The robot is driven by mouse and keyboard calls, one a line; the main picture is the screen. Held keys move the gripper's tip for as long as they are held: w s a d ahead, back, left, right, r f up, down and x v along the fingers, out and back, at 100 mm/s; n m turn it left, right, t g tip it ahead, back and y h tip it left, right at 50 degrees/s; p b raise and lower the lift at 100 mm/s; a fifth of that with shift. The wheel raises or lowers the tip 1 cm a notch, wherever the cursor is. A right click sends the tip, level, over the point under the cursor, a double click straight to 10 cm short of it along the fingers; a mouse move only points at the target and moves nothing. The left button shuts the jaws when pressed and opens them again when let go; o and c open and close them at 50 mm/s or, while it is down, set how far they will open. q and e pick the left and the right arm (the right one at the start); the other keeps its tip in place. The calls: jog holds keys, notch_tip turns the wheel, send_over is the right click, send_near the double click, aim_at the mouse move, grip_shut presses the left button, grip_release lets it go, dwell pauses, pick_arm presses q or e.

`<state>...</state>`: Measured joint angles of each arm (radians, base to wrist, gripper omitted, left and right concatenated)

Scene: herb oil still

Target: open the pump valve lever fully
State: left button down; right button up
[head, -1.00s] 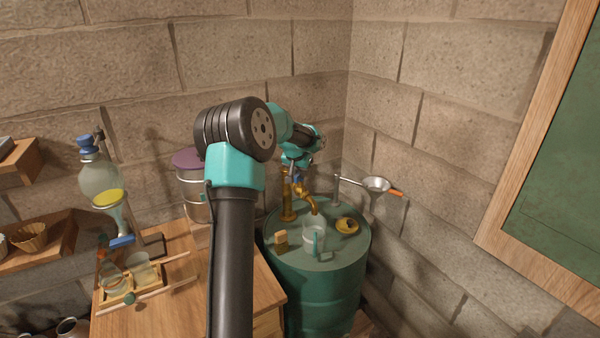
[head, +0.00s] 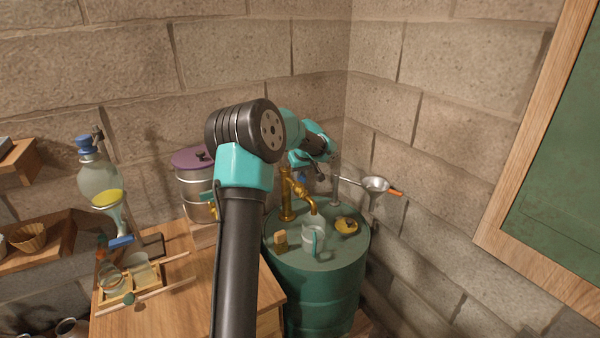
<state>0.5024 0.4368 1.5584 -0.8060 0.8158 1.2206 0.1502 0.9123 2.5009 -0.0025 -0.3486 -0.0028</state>
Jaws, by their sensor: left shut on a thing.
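The brass pump (head: 286,196) stands on the green drum (head: 318,290), with its curved spout (head: 305,194) over a clear glass jar (head: 313,237). A small blue part that looks like the valve lever (head: 301,177) shows at the top of the pump. My left gripper (head: 318,171) is right at the top of the pump and is shut on what appears to be the lever. The grip is small and mostly hidden by my own wrist. My right gripper is not in view.
A funnel (head: 376,185) is held out right of the pump. A cork (head: 280,239) and a yellow round item (head: 346,226) lie on the drum. A steel pot with a purple lid (head: 190,158) and glassware (head: 101,186) stand left. Block walls close in behind.

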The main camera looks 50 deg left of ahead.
pick_arm(q)
jog(key=shift+n+g, duration=0.4)
jog(key=shift+n, duration=0.6)
jog(key=c, duration=1.1)
grip_release()
jog(key=v, duration=1.7)
jog(key=shift+w+d+r, duration=0.1)
jog(key=shift+d+r, duration=0.05)
jog(key=shift+r, duration=0.05)
jog(key=shift+f, duration=0.1)
